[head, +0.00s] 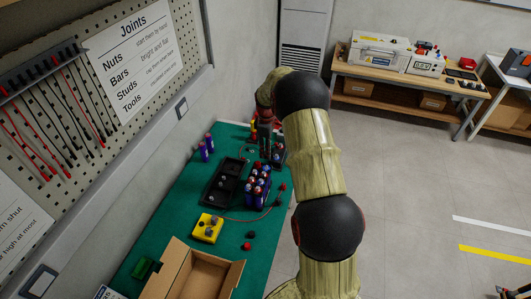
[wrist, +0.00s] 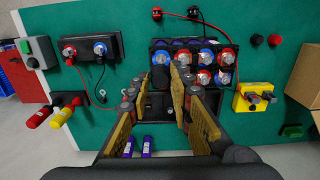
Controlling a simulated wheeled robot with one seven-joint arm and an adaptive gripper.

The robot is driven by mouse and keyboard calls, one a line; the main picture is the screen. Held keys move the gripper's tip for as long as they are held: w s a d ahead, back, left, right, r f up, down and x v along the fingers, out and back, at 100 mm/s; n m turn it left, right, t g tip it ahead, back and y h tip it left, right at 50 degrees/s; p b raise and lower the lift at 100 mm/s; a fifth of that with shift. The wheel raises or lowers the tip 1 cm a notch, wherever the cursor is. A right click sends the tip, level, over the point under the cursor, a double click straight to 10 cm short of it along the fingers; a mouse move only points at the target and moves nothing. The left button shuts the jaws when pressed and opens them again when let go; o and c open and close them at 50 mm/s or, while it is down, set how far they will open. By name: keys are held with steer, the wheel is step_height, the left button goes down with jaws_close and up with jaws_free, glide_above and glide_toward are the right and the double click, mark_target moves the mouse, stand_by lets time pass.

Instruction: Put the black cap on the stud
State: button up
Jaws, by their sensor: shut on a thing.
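My gripper (wrist: 160,98) is over the green bench, with its yellow-padded fingers reaching forward on both sides of a dark area. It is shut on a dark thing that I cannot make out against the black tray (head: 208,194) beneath. A small round black cap (wrist: 257,39) lies on the mat at the upper right of the wrist view, beside a red cap (wrist: 274,40). They also show in the head view as a black cap (head: 252,234) and a red cap (head: 247,246). Which post is the stud is unclear.
A block of red and blue round-topped items (wrist: 205,56) stands just beyond the fingers. A black box (wrist: 84,50) with two wired terminals is to the left. A yellow device (wrist: 255,97) and an open cardboard box (head: 190,268) are on the near side. Bare mat separates them.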

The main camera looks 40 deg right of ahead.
steer(key=shift+f+b, duration=0.95)
steer(key=shift+f, duration=0.8)
steer(key=shift+s+r, duration=0.1)
steer(key=shift+r, duration=0.05)
steer(key=shift+f+b, duration=0.6)
steer(key=shift+f, duration=1.2)
steer(key=shift+f, duration=0.25)
steer(key=o, duration=1)
steer(key=shift+c, duration=0.2)
